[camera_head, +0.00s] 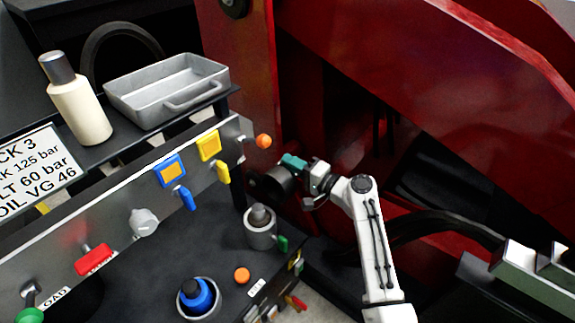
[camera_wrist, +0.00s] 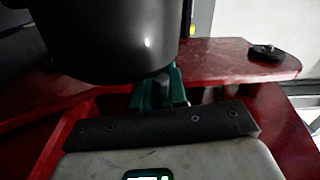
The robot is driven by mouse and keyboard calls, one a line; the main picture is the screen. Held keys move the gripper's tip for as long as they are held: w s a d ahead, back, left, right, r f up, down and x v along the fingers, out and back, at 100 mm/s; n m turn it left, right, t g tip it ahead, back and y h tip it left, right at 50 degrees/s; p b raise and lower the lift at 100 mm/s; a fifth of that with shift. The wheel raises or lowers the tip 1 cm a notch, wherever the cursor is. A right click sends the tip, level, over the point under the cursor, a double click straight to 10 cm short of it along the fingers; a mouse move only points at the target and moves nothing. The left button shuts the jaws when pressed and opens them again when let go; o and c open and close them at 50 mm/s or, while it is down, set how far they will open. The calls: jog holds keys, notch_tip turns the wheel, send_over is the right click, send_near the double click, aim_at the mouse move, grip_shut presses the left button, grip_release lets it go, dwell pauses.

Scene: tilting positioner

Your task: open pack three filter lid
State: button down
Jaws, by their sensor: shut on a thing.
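My gripper (camera_head: 293,163) has teal fingers and is at the right end of the grey control panel. Its teal fingers also show in the wrist view (camera_wrist: 160,90). They are shut on a black cylindrical piece (camera_head: 277,182), which looks like the filter lid; its dark round body (camera_wrist: 105,40) fills the upper left of the wrist view. The grip point is partly hidden behind that body. Below and left of it, a grey cylinder (camera_head: 261,236) with a narrower grey top stands on the dark deck. I cannot tell whether the black piece touches anything.
A blue-topped fitting (camera_head: 197,297) sits in front. A grey tray (camera_head: 165,90) and cream bottle (camera_head: 80,110) stand on the shelf. Red machine walls (camera_head: 330,140) rise close behind my gripper.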

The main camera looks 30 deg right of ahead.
jog(key=shift+w+d+f+m, duration=0.15)
jog(key=shift+d+f+m, duration=0.3)
jog(key=shift+m, duration=0.15)
jog(key=c, duration=1.2)
grip_release()
jog(key=shift+o, duration=0.2)
jog(key=p+v, duration=0.1)
jog(key=v, duration=0.9)
jog(key=shift+s, duration=0.35)
jog(key=shift+d+f, duration=0.1)
